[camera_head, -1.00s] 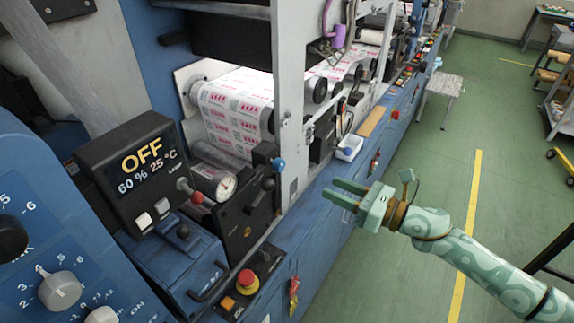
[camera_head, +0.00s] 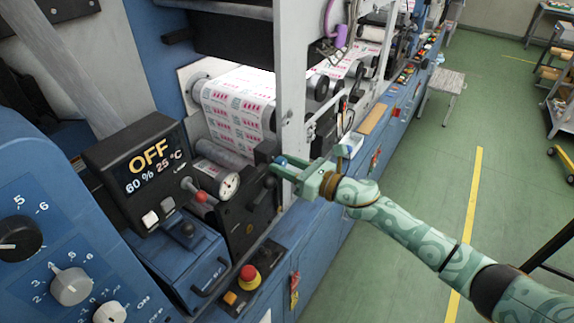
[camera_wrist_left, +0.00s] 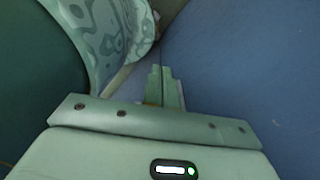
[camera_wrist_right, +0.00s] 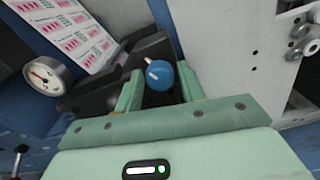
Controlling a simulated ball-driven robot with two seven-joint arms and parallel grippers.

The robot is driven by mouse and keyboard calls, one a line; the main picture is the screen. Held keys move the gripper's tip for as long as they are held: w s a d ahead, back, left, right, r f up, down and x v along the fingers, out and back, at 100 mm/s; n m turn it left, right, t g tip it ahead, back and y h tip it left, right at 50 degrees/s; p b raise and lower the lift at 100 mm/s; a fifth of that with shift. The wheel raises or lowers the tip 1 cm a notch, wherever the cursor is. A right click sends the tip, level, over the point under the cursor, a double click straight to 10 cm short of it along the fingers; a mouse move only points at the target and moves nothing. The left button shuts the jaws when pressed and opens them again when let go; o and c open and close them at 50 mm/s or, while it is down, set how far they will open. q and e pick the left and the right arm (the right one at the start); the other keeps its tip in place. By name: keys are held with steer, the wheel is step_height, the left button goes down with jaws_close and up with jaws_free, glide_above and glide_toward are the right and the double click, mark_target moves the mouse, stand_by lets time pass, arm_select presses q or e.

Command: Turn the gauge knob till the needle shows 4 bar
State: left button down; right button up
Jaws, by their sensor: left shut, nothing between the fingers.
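The round white pressure gauge (camera_head: 229,185) is on the dark side of the machine. It also shows at the left of the right wrist view (camera_wrist_right: 45,77); its numbers are too small to read. The blue knob (camera_head: 281,160) is to its right, and it shows with a white mark in the right wrist view (camera_wrist_right: 160,76). My right gripper (camera_wrist_right: 160,84) is open with the knob between its finger ends; I cannot tell whether they touch it. It also shows in the head view (camera_head: 280,171). My left gripper (camera_wrist_left: 160,72) is shut and empty, outside the head view.
A red-balled lever (camera_head: 200,197) and a black-balled lever (camera_head: 269,181) stand near the gauge. A display box (camera_head: 140,165) reads OFF. A red emergency button (camera_head: 248,273) is below. A white post (camera_head: 291,95) rises beside the knob.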

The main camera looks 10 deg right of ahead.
steer(key=c, duration=0.6)
steer(key=shift+c, duration=0.2)
steer(key=shift+m, duration=0.3)
steer(key=m+p, duration=0.1)
steer(key=m, duration=0.2)
steer(key=shift+r, duration=0.1)
steer(key=m+p, duration=0.1)
steer(key=m, duration=0.4)
steer(key=shift+p, duration=0.3)
steer(key=m+p, duration=0.2)
steer(key=m, duration=0.4)
steer(key=shift+f+m+p, duration=0.2)
steer(key=shift+m+p, duration=0.75)
steer(key=shift+m, duration=1.65)
